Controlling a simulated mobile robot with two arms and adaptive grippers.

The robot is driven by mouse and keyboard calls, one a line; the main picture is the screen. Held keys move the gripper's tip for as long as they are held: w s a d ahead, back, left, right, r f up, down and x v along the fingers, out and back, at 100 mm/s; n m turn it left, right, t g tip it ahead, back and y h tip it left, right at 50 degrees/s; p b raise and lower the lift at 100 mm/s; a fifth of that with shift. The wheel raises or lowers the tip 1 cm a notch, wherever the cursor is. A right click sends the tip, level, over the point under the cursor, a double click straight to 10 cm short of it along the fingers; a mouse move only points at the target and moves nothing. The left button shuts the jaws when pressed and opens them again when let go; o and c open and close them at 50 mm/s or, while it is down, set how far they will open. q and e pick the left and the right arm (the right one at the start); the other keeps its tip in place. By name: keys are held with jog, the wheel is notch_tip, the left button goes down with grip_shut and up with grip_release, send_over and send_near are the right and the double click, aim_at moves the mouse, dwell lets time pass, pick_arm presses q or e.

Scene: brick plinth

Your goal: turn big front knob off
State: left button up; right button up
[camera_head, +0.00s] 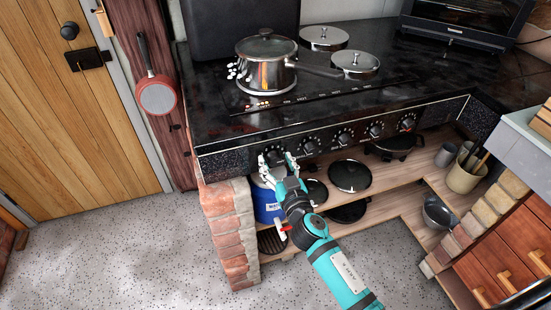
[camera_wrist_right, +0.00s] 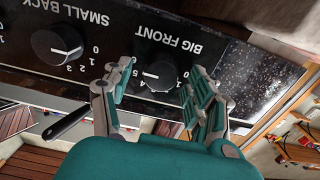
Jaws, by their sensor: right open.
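The big front knob (camera_wrist_right: 160,75) is a black dial with white numbers on the dark control panel, its printed label upside down in the right wrist view. In the head view it is the leftmost knob (camera_head: 273,155), partly covered by my right gripper (camera_head: 279,165). My right gripper (camera_wrist_right: 161,84) is open, with one finger on each side of the knob. I cannot tell whether either finger touches it. The knob's exact setting is hard to read. My left gripper is not in view.
The small back knob (camera_wrist_right: 57,45) is beside it, with more knobs (camera_head: 345,138) along the panel. A steel pot (camera_head: 266,70) stands on the black cooktop (camera_head: 210,105). A brick plinth (camera_head: 232,235), a blue container (camera_head: 265,203) and shelved pans (camera_head: 350,175) are below.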

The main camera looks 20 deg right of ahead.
jog(key=shift+s, duration=0.1)
jog(key=shift+c, duration=1.5)
jog(key=c, duration=0.8)
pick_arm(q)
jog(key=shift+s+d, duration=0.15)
pick_arm(e)
jog(key=shift+c, duration=0.2)
